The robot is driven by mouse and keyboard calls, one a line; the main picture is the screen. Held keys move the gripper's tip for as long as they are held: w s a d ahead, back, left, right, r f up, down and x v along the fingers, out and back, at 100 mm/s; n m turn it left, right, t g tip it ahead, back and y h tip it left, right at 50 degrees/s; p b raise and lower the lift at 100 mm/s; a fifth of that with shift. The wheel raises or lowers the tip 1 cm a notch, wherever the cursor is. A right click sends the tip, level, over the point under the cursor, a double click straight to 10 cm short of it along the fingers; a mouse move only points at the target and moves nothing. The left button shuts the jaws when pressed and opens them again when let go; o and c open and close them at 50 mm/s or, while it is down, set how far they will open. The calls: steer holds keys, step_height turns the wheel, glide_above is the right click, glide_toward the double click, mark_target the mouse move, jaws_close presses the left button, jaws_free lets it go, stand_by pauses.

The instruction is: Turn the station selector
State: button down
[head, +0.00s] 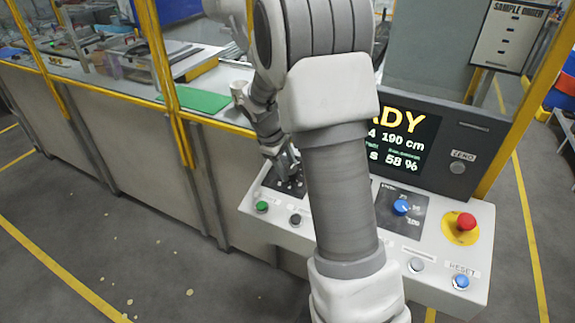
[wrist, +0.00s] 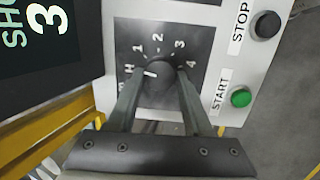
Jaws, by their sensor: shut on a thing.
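The station selector is a black round knob (wrist: 158,69) on a dark plate (wrist: 128,36) with marks H, 1, 2, 3 and 4 around it. A short white line on the knob points toward the H and 1 side; its exact setting is hard to tell. My gripper (wrist: 160,82) is shut on the knob, one finger on each side. In the head view my gripper (head: 284,162) reaches down to the dark plate at the left part of the console (head: 333,240), and the knob is mostly hidden there.
A green START button (wrist: 241,97) and a black STOP button (wrist: 265,25) sit close by. A blue knob (head: 401,207), a red emergency button (head: 466,222) and a blue RESET button (head: 461,282) are further right. A display (head: 408,140) stands behind.

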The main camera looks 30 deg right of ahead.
steer(key=shift+n, duration=1)
steer(key=shift+c, duration=1.5)
jaws_free()
steer(key=v, duration=1.7)
steer(key=shift+s+a, duration=0.25)
steer(key=shift+r, duration=0.15)
